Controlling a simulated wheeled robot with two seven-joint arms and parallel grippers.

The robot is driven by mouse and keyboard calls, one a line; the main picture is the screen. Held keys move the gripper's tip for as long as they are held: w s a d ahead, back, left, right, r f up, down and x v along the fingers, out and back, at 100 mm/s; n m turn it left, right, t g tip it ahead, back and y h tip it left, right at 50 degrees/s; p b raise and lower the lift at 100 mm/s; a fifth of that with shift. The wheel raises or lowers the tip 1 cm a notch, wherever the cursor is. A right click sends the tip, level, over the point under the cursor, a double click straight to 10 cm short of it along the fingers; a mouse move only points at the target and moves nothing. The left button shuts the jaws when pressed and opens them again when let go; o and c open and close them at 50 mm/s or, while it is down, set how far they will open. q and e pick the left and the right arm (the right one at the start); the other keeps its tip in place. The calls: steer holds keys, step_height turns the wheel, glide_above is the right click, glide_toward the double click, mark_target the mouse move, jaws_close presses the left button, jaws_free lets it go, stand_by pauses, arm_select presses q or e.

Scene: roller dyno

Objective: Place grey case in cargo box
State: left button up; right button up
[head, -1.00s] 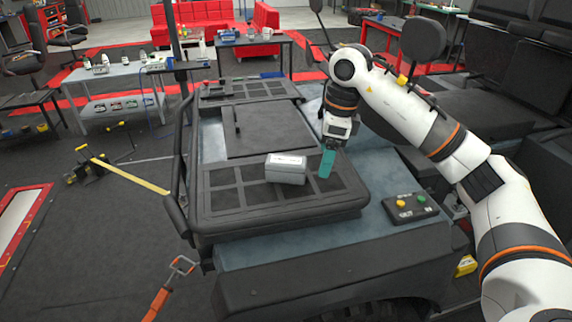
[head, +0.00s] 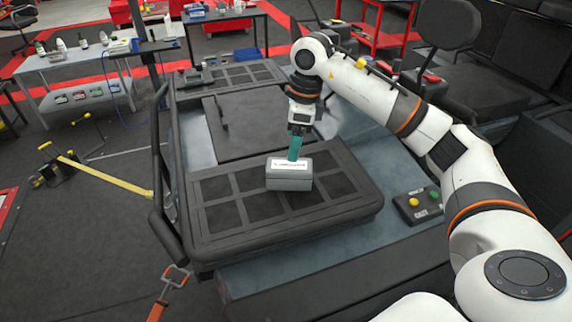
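The grey case (head: 289,181) is a small box with a white label on top. It rests upright on the black gridded panel (head: 222,245) of the vehicle in the head view. My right gripper (head: 296,150), with teal fingers, points down at the far edge of the case. The fingers overlap in this view, so their gap is hidden. Whether they touch the case is unclear. I cannot pick out a cargo box with certainty. My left gripper is not in view.
A control box (head: 417,206) with yellow and green buttons sits right of the panel. A black tubular bar (head: 158,170) runs along the panel's left side. An orange-handled tool (head: 166,290) is at the lower left. Tables stand behind, and black seats are at the right.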

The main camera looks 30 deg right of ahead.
mark_target(290, 164)
steer(key=f, duration=0.3)
steer(key=shift+a+f+p, duration=0.1)
steer(key=shift+a+p, duration=0.1)
steer(key=shift+p, duration=0.1)
steer(key=shift+w+f, duration=0.2)
steer(key=shift+f, duration=0.15)
steer(key=f, duration=0.1)
steer(key=f+p, duration=0.2)
steer(key=f, duration=0.1)
steer(key=shift+s+a, duration=0.2)
steer(key=shift+a, duration=0.1)
steer(key=shift+w+f, duration=0.2)
steer(key=shift+f, duration=0.25)
steer(key=shift+r, duration=0.1)
steer(key=c, duration=1.3)
